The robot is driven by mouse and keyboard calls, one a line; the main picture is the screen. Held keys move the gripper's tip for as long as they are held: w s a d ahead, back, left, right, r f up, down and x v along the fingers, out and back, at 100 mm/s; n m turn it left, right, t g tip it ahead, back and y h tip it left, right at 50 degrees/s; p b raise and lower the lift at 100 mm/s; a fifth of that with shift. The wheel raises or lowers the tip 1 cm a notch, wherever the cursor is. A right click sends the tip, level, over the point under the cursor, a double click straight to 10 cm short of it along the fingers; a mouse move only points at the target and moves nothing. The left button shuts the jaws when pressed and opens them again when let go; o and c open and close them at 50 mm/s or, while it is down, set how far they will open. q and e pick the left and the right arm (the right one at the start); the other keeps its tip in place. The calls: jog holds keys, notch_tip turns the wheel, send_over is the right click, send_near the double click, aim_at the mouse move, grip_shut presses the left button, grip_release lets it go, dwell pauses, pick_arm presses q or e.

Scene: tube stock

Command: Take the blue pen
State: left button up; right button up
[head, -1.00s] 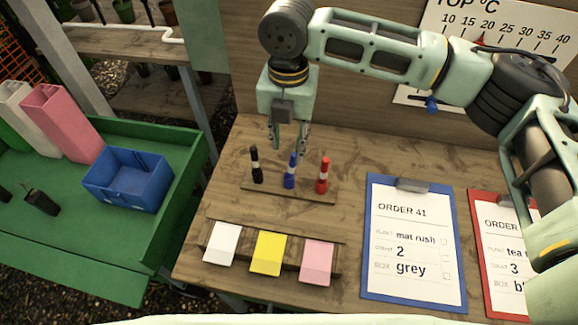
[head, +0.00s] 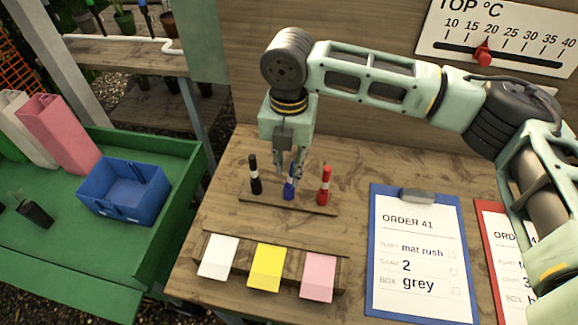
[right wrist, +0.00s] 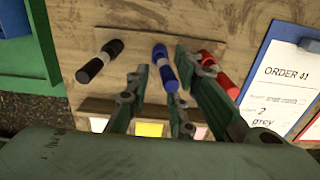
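The blue pen (head: 289,194) stands upright in a wooden strip holder (head: 312,208), between the black pen (head: 254,174) and the red pen (head: 325,185). My right gripper (head: 288,180) is directly over the blue pen, pointing down, and its fingers partly hide the pen's upper part. My left gripper is in neither view.
A blue clipboard (head: 372,262) and a red one (head: 487,255) lie at right. A green tray table (head: 172,215) with a blue box (head: 121,211) stands at left.

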grip_shut()
jog(key=shift+w+a, duration=0.1)
dwell(0.9)
jog(key=shift+d+f, duration=0.1)
jog(key=shift+d, duration=0.2)
dwell(0.4)
jog(key=shift+c, duration=1.9)
grip_release()
jog(key=o, duration=0.4)
jog(key=shift+o, duration=1.3)
jog(key=shift+a, duration=0.15)
jog(key=shift+o, duration=0.2)
